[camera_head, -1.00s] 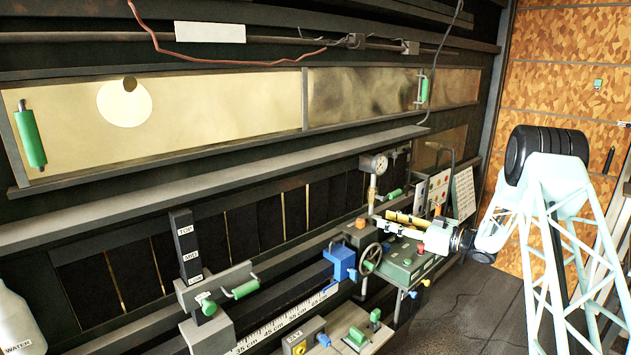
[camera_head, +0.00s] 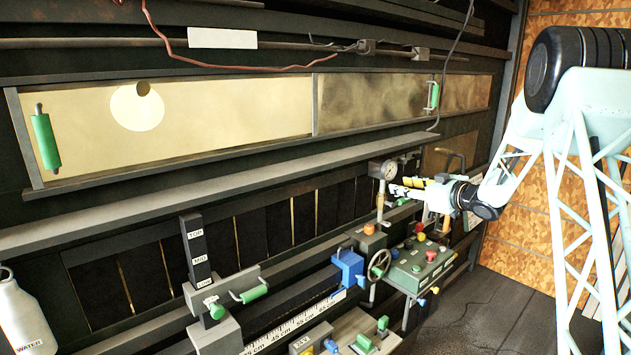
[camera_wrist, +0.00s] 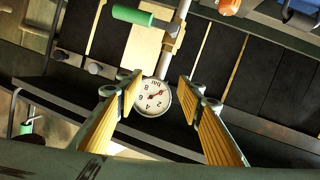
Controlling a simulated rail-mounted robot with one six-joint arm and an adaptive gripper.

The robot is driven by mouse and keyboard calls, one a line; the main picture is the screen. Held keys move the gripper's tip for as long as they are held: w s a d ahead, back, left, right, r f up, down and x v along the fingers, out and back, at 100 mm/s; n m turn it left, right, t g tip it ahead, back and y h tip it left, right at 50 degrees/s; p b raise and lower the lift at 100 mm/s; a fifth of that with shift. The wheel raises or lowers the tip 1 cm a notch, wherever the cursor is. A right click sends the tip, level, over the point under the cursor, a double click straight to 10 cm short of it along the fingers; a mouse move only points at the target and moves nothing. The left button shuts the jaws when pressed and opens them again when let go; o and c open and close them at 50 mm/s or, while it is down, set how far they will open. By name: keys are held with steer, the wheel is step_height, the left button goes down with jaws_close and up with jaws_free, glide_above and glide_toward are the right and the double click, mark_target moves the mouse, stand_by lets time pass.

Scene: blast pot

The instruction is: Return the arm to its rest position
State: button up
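My arm comes in from the right in the head view, with a pale lattice frame and a dark round joint. My gripper (camera_head: 408,189) points left, near the round pressure gauge (camera_head: 389,170) and above the control box. In the wrist view my gripper (camera_wrist: 158,95) has its two yellow-lined fingers well apart. The gauge (camera_wrist: 153,97) shows between them, farther off, and nothing is held. Whether a finger touches the gauge or its pipe cannot be told from the head view.
A green control box (camera_head: 418,268) with coloured buttons and a handwheel (camera_head: 379,264) lies below my gripper. A blue clamp (camera_head: 347,268) and ruler rail (camera_head: 300,322) are left of it. A water bottle (camera_head: 22,318) stands far left. Dark floor (camera_head: 505,300) is open at right.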

steer(key=s+d+r+m+h, duration=0.2)
steer(key=s+r+m+h, duration=0.2)
steer(key=s+r+h, duration=0.8)
steer(key=s+r+m+g+y, duration=0.1)
steer(key=s+r+y, duration=0.15)
steer(key=s, duration=0.45)
steer(key=s+r+m+g+y, duration=0.1)
steer(key=s+r, duration=0.3)
steer(key=s, duration=0.2)
steer(key=s+a+f+g, duration=0.2)
steer(key=s+a+f, duration=0.1)
steer(key=s, duration=1.5)
steer(key=s+a+f+m+g, duration=0.1)
steer(key=s+a+f+g, duration=0.2)
steer(key=s, duration=1.6)
steer(key=s+a+f+m+g, duration=0.1)
steer(key=s+a, duration=0.5)
steer(key=s, duration=1.2)
step_height(320, 180, down, 2)
steer(key=shift+s+a+f+g+y, duration=0.15)
steer(key=shift+a+g+y, duration=0.25)
steer(key=shift+g, duration=0.4)
